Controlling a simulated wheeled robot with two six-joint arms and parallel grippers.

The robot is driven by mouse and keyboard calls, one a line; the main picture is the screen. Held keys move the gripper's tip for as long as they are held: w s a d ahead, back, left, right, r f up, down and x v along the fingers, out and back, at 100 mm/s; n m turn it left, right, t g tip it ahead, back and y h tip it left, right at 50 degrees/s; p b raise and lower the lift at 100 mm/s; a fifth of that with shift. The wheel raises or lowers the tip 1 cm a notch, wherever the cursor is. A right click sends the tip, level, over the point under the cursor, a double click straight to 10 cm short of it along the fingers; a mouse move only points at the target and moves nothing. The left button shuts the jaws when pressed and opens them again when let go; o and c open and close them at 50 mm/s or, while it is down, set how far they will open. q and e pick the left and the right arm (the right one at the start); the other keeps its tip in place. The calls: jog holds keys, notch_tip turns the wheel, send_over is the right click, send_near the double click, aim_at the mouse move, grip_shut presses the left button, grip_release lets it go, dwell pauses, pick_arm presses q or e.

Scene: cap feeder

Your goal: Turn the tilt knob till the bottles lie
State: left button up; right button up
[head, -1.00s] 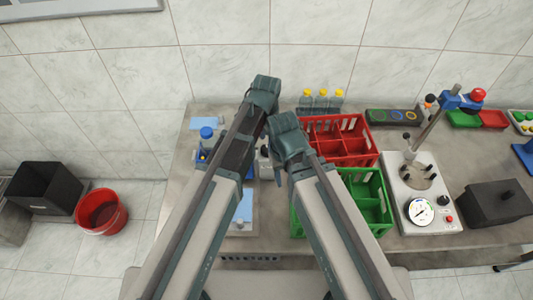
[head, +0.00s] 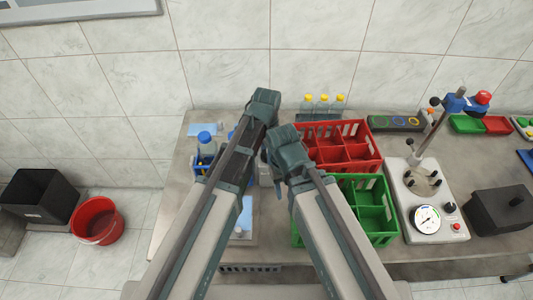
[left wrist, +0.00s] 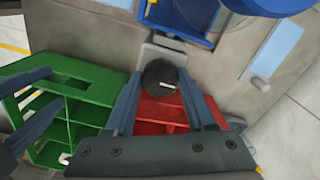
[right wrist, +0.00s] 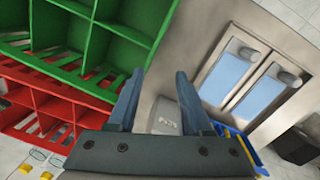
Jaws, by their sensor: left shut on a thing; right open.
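A black round knob with a white mark (left wrist: 163,76) sits on a small grey box (left wrist: 160,48) in the left wrist view. My left gripper (left wrist: 158,84) has its fingers on both sides of the knob and is shut on it. In the head view my left gripper (head: 264,104) hides the knob. A blue-capped bottle (head: 206,148) stands upright in a blue holder (head: 198,168), partly behind my left arm. Three yellow-capped clear bottles (head: 323,104) stand upright at the back. My right gripper (right wrist: 155,95) is open and empty above the grey box (right wrist: 166,114).
A red crate (head: 345,147) and a green crate (head: 382,222) stand right of my grippers. A grey machine with a gauge (head: 430,195) and a black box (head: 500,209) are farther right. A red bucket (head: 97,220) and a black bin (head: 42,195) stand on the floor at left.

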pick_arm(q)
grip_shut()
jog(key=m, duration=0.9)
jog(key=shift+m, duration=0.4)
jog(key=o, duration=1.1)
grip_release()
jog(key=shift+o, duration=0.2)
